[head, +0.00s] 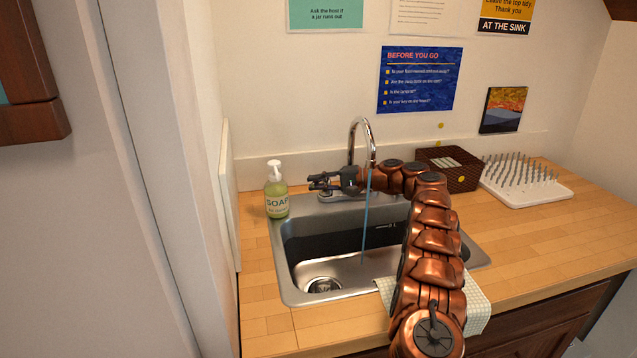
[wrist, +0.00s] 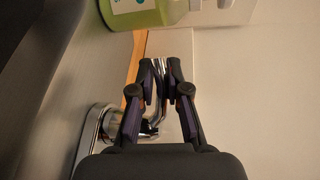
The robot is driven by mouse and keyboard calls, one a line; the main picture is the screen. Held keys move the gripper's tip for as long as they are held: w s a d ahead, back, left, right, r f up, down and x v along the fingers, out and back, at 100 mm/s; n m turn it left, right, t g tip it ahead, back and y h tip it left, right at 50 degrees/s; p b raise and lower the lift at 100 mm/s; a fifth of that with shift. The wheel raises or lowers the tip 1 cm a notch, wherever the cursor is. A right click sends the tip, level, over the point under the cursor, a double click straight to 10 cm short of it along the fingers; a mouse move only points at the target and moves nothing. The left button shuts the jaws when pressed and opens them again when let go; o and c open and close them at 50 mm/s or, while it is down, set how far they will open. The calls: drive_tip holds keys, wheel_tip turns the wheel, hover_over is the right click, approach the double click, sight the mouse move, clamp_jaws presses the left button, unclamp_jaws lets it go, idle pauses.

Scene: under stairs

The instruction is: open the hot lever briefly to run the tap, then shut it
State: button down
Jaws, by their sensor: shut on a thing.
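The chrome tap (head: 371,134) arches over the steel sink (head: 281,254). A bluish stream of water (head: 365,222) runs from its spout into the basin. My gripper (head: 318,182) reaches in front of the tap, with its fingers at the tap's left side. In the wrist view, my gripper (wrist: 162,72) is shut on a slim chrome lever (wrist: 158,66), which I take to be the hot lever. A chrome base (wrist: 92,128) shows beside the fingers. No hot or cold marking is visible. My arm hides the other side of the tap.
A green soap bottle (head: 277,197) stands close to the left of my gripper. A dark brown basket (head: 463,180) and a white spiked drying rack (head: 540,188) stand to the right. A checked cloth (head: 478,303) hangs over the front edge.

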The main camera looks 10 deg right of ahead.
drive_tip(key=c, duration=1.1)
unclamp_jaws()
drive_tip(key=shift+c, duration=0.2)
drive_tip(key=shift+d, duration=0.1)
drive_tip(key=v, duration=0.9)
drive_tip(key=shift+d, duration=0.2)
drive_tip(key=shift+v, duration=1.2)
